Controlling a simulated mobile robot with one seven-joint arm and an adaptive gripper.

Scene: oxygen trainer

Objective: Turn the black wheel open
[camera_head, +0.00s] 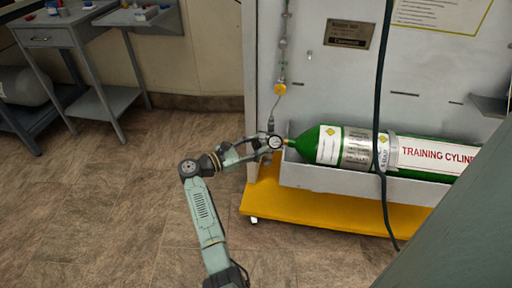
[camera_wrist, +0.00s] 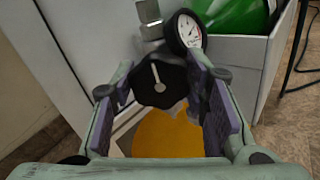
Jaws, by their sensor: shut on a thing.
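The black wheel (camera_wrist: 160,80) shows in the wrist view with a pale pointer mark on its face. It sits between the two fingers of my gripper (camera_wrist: 170,100), which is shut on its rim from both sides. In the head view my gripper (camera_head: 258,147) reaches the valve end of the green cylinder (camera_head: 328,144), and the wheel is too small to make out there. A round pressure gauge (camera_wrist: 188,30) stands just behind and right of the wheel. The green cylinder also shows at the top right of the wrist view (camera_wrist: 228,14).
The cylinder lies in a grey trough (camera_head: 350,182) on a yellow base (camera_head: 300,211). A dark hose (camera_head: 380,120) hangs in front of the cylinder. A grey side table (camera_head: 60,38) stands at the left. The floor (camera_head: 90,210) at left is clear.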

